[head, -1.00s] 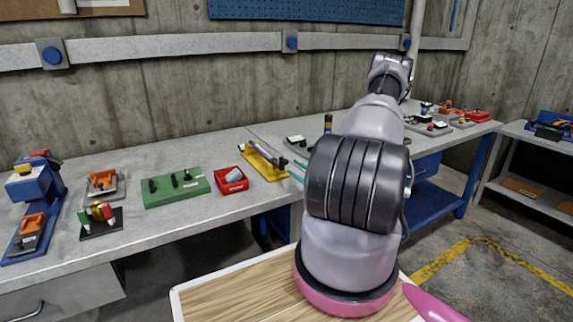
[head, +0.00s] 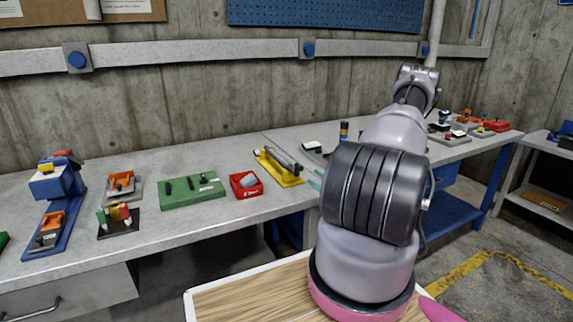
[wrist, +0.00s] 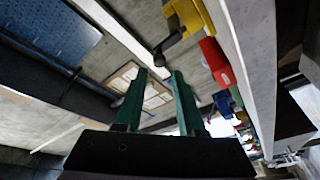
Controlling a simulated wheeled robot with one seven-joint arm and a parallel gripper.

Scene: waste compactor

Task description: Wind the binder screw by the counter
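I cannot tell for sure which part is the binder screw. A yellow-based tool (head: 292,182) with a grey bar or cylinder lies near the middle of the grey counter (head: 140,232). In the wrist view a yellow piece (wrist: 194,18) with a dark knobbed rod (wrist: 166,48) shows at the top, beyond my fingers and right of them; it may be the same tool. My gripper (wrist: 160,76) has two green fingers held apart with nothing between them. It is not visible in the head view, where my arm reaches toward the back right, over the counter.
On the counter stand a blue press-like device (head: 57,195), an orange-and-grey piece (head: 122,184), a dark block with coloured pieces (head: 118,221), a green board (head: 190,192) and a red bin (head: 238,192). Several small items (head: 462,128) sit at the far right. A concrete wall closes the back.

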